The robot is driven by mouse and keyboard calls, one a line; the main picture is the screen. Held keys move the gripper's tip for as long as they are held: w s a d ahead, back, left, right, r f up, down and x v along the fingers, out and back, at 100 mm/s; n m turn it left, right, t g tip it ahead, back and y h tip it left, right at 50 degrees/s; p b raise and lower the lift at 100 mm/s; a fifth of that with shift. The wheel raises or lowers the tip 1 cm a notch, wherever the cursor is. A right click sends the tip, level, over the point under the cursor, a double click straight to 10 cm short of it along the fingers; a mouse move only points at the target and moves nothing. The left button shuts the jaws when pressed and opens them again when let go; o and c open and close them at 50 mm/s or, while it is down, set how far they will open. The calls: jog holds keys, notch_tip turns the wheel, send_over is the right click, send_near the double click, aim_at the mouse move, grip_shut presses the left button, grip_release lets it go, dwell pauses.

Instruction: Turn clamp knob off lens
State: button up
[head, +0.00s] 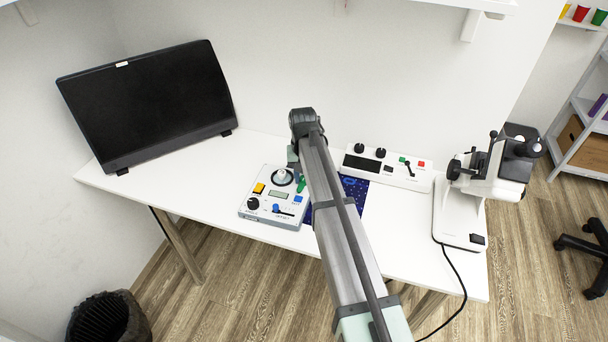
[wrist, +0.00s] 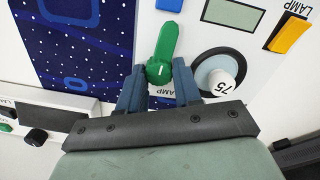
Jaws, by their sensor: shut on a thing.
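The green clamp knob (wrist: 163,48) is a tapered lever with a round hub and a white mark. In the wrist view its long end points up, beside the lens (wrist: 221,83) and not across it. The lens is a white piece marked 75 in a grey ring. My gripper (wrist: 159,68) is shut on the knob's hub, one blue finger on each side. In the head view the knob (head: 301,185) shows beside the lens (head: 282,176) on a white control box (head: 245,211). My gripper (head: 294,160) is partly hidden behind my arm there.
The box also carries a yellow button (head: 258,188), a small display and blue controls. A dark blue patterned mat (head: 354,188) lies right of it. A white panel (head: 395,173) stands behind, a microscope (head: 485,185) at right, a monitor (head: 150,100) at left.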

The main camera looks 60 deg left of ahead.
jog(key=shift+n, duration=0.7)
jog(key=o, duration=1)
jog(key=shift+o, duration=0.2)
